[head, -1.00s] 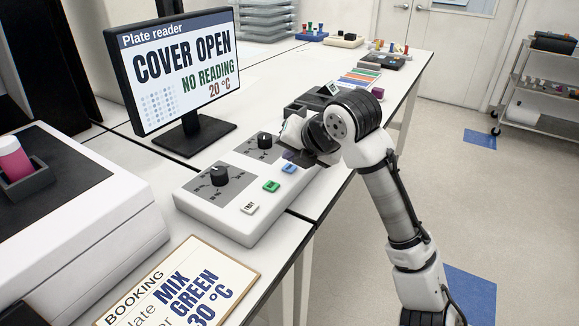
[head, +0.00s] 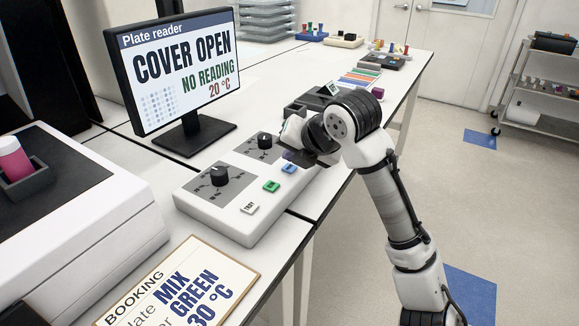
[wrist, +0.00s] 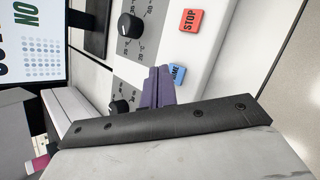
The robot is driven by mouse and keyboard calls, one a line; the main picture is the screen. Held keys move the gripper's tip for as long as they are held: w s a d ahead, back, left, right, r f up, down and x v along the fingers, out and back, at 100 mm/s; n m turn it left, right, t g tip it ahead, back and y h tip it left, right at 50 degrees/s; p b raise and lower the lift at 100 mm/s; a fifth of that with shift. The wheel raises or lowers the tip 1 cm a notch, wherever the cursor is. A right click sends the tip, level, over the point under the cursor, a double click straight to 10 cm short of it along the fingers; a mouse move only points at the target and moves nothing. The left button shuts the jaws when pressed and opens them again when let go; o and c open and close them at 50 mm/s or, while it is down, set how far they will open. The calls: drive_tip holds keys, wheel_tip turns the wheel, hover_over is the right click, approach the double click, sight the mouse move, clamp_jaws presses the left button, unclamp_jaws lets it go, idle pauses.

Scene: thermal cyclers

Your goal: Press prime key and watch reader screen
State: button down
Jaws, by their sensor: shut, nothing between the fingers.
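The blue key (head: 289,167) is on the white control panel (head: 222,214), beside a green key (head: 271,186). In the wrist view the blue key (wrist: 177,72) is partly hidden behind my finger; its visible letters end in "ME". My gripper (head: 292,156) is over the panel, its purple fingers (wrist: 157,88) shut and empty, close to the blue key. I cannot tell whether they touch it. The plate reader screen (head: 184,68) reads "COVER OPEN", "NO READING", "20 °C".
A red STOP key (wrist: 190,20) shows in the wrist view. Two black knobs (head: 219,175) and a TEST key (head: 250,208) are on the panel. A booking card (head: 180,285) reads "MIX GREEN 30 °C". A white instrument (head: 90,230) stands at left.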

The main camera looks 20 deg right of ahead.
sight(292, 170)
drive_tip(key=shift+f, duration=0.2)
drive_tip(key=shift+f+b, duration=0.25)
drive_tip(key=shift+b, duration=0.25)
drive_tip(key=shift+f+b, duration=0.4)
idle(0.5)
drive_tip(key=shift+r, duration=0.1)
drive_tip(key=shift+r+p, duration=0.5)
drive_tip(key=shift+r, duration=0.2)
drive_tip(key=shift+r+p, duration=1.75)
drive_tip(key=shift+r, duration=0.85)
drive_tip(key=shift+f, duration=0.1)
